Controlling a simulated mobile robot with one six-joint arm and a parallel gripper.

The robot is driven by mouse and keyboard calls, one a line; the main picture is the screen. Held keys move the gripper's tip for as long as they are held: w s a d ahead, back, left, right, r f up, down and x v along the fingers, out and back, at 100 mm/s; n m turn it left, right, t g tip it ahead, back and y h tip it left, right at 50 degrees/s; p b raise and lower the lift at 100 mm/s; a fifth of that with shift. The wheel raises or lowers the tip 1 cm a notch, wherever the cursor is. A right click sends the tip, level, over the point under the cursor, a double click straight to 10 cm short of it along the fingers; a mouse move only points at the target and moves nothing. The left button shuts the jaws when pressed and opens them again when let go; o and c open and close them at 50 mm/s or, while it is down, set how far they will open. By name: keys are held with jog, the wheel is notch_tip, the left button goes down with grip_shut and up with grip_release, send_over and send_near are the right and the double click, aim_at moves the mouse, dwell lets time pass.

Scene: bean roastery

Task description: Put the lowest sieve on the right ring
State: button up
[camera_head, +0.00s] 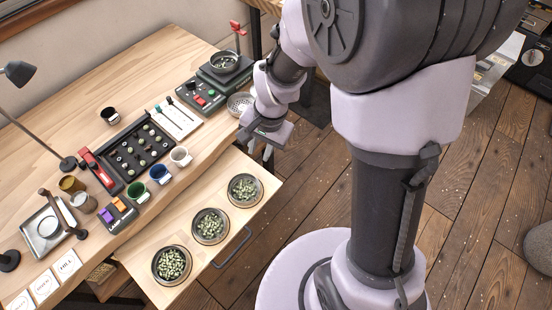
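Three round dark-rimmed dishes or sieves of green beans lie in a row on a pale pull-out board: the front one (172,265), the middle one (210,226) and the back one (245,190). A pale perforated round sieve or dish (240,104) is on the table's right edge, partly beside my arm. A dark round pan with beans (224,63) sits on a device at the back. My gripper (260,154) points down just past the board's back right corner, apart from the dishes. Its two fingers are spread with nothing visible between them. I cannot tell which items are rings.
The pull-out board (143,256) has a dark handle (232,247). The table holds a black sorting tray (119,150), several cups including a white one (180,156), a desk lamp (20,74) and a metal tray (43,229). Wooden floor is open at right.

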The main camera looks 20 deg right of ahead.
jog(key=s+d+r+n+t, duration=0.1)
jog(key=s+r+t, duration=0.1)
jog(key=s+r, duration=0.5)
jog(key=s+d+r+n+t, duration=0.1)
jog(key=s+r+n+t, duration=0.1)
jog(key=s+r, duration=0.6)
notch_tip(320, 180, up, 5)
jog(key=shift+d+f+n+t, duration=0.1)
jog(key=shift+d+n+t, duration=0.2)
jog(key=shift+t, duration=0.1)
jog(key=shift+w, duration=0.1)
dwell(0.7)
